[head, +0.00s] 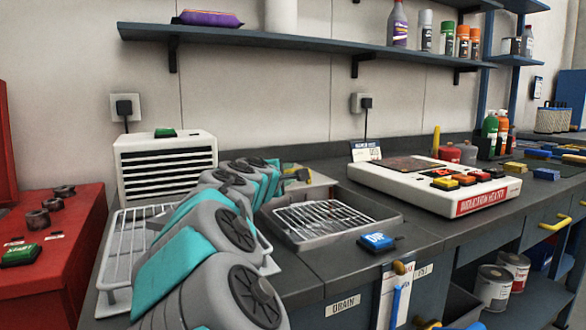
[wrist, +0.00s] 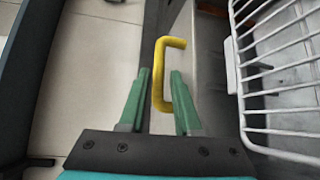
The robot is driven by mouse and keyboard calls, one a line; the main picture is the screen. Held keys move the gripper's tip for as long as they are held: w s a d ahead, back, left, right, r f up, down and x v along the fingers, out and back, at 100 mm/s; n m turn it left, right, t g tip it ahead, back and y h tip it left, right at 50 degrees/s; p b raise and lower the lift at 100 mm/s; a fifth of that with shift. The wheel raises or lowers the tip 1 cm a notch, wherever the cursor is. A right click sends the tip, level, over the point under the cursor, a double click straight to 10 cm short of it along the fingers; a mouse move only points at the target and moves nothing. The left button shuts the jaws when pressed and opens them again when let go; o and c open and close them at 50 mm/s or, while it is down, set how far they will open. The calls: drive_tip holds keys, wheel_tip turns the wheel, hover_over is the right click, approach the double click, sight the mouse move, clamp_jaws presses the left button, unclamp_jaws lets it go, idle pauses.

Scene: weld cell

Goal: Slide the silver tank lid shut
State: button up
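A sunken tank (head: 385,222) with a wire rack (head: 325,217) inside is set in the bench in the head view, and its top is at least partly open. I cannot clearly make out the silver lid, and my arm hides part of that area. In the wrist view a yellow bar handle (wrist: 158,85) stands between the green fingers of my gripper (wrist: 160,75). The fingers are apart, with gaps beside the handle, and do not look clamped on it. What the handle is fixed to is unclear. My arm largely hides the gripper in the head view.
A wire rack (wrist: 285,75) lies close to the right of my gripper in the wrist view.

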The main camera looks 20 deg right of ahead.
sight(297, 183)
drive_tip(key=shift+p+x, duration=0.35)
drive_tip(key=shift+x, duration=3.35)
drive_tip(key=shift+r, duration=0.1)
drive_tip(key=shift+c, duration=0.4)
clamp_jaws()
